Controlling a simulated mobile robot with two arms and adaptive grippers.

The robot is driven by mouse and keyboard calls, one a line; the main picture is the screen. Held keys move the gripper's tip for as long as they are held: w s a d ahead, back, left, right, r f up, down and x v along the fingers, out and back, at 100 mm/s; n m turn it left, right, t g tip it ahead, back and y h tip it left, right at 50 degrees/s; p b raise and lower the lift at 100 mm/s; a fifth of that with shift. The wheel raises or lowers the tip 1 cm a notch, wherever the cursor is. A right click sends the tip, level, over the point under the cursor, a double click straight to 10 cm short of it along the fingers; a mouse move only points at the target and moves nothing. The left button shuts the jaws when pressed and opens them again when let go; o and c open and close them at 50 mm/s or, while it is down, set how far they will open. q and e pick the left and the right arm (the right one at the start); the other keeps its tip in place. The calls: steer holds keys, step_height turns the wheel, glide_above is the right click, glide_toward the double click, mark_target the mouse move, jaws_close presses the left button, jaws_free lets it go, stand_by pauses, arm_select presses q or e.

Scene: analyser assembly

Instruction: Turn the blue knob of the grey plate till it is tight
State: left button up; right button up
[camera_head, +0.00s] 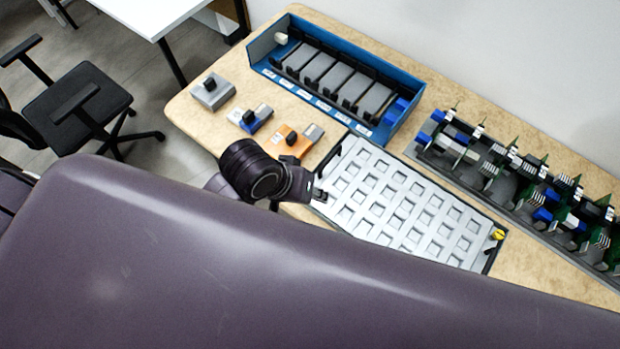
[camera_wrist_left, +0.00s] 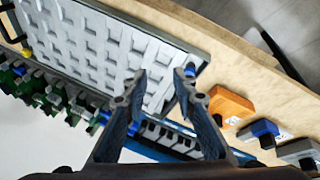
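The grey plate (camera_head: 405,205) is a dark-framed panel with rows of square pockets, lying on the table. It also shows in the left wrist view (camera_wrist_left: 95,45). The blue knob (camera_wrist_left: 190,70) sits at the plate's corner in the left wrist view, close to the tip of the right-hand finger. I cannot make it out in the head view. My left gripper (camera_head: 320,195) is at the plate's left end in the head view. In the left wrist view its fingers (camera_wrist_left: 165,82) are apart, with nothing held between them. My right gripper is not in view.
An orange block (camera_head: 292,140), a blue block (camera_head: 250,117) and a grey block (camera_head: 212,92) stand left of the plate. A blue case (camera_head: 400,127) stands behind it. A rack of boards (camera_head: 520,180) is at the right. A yellow knob (camera_head: 498,234) is at the plate's right corner.

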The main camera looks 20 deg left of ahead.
arm_select(q)
steer(key=w+d+n+g, duration=0.2)
steer(key=w+d+n, duration=0.1)
steer(key=d+n, duration=0.2)
steer(key=w+a+n+y, duration=0.1)
steer(key=a+n, duration=0.1)
steer(key=w+a+n+g+y, duration=0.1)
steer(key=a+n, duration=0.2)
steer(key=w+a+f+n+y, duration=0.1)
steer(key=a+n, duration=0.1)
steer(key=shift+a+f+n+g, duration=0.1)
steer(key=shift+a+n+g, duration=0.2)
steer(key=shift+a+n, duration=0.1)
steer(key=shift+a+f, duration=0.1)
steer(key=shift+f, duration=0.1)
step_height(320, 180, down, 7)
steer(key=shift+f+p, duration=0.2)
steer(key=shift+p, duration=0.35)
jaws_close()
